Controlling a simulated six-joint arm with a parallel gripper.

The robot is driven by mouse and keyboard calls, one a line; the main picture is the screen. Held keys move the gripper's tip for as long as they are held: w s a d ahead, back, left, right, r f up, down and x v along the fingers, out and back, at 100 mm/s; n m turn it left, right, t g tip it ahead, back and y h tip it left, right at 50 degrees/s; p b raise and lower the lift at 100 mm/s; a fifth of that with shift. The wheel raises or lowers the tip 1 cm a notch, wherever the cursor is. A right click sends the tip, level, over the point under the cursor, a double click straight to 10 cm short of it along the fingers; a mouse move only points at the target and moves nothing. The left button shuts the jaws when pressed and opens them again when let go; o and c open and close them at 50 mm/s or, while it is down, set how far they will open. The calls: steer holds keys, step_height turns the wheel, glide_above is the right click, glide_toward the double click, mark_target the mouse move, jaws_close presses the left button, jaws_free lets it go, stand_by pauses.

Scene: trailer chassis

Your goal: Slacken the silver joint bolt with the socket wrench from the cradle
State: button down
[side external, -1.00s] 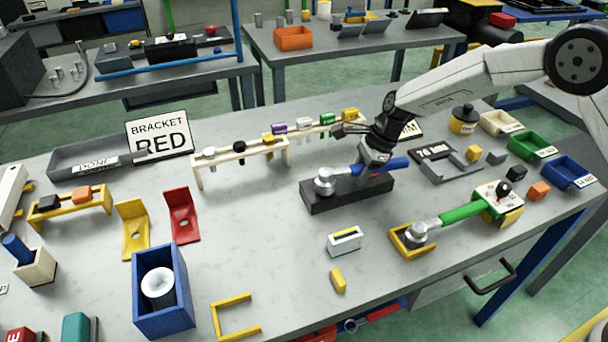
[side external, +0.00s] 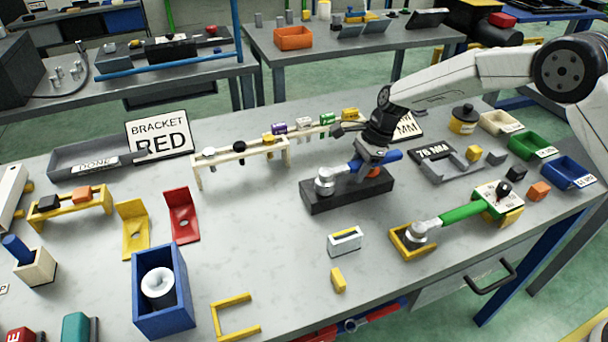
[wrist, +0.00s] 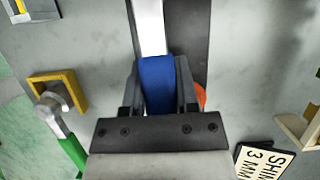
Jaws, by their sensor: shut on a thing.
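A socket wrench with a blue handle (side external: 394,156) and a silver head (side external: 325,178) is over a dark block (side external: 345,198). Its head sits at the left end of the block. No silver bolt shows; I cannot tell whether one is hidden under the head. My gripper (side external: 370,162) is shut on the blue handle, which also shows between the fingers in the wrist view (wrist: 158,85). An orange part (side external: 373,173) at the block's right half is partly hidden by the gripper. A green-handled wrench (side external: 465,213) rests with its head in a yellow cradle (side external: 405,250).
A cream rack (side external: 240,153) with several coloured pieces stands behind the block. A white holder (side external: 345,241) and a yellow piece (side external: 338,281) lie in front. Red (side external: 182,218) and yellow (side external: 133,232) brackets stand left. Bare table lies between the brackets and the block.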

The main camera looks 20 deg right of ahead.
steer(key=shift+w, duration=0.15)
steer(key=shift+w+n+g, duration=0.3)
steer(key=shift+w+n, duration=0.15)
steer(key=shift+n, duration=0.35)
steer(key=shift+w+a+n, duration=0.1)
steer(key=shift+w+n, duration=0.05)
steer(key=shift+n, duration=0.15)
steer(key=shift+w+a+n+g, duration=0.1)
steer(key=shift+w+n+g, duration=0.35)
steer(key=shift+n, duration=0.15)
steer(key=shift+s+r, duration=0.1)
steer(key=shift+s, duration=0.05)
stand_by(0.5)
steer(key=shift+r, duration=2.95)
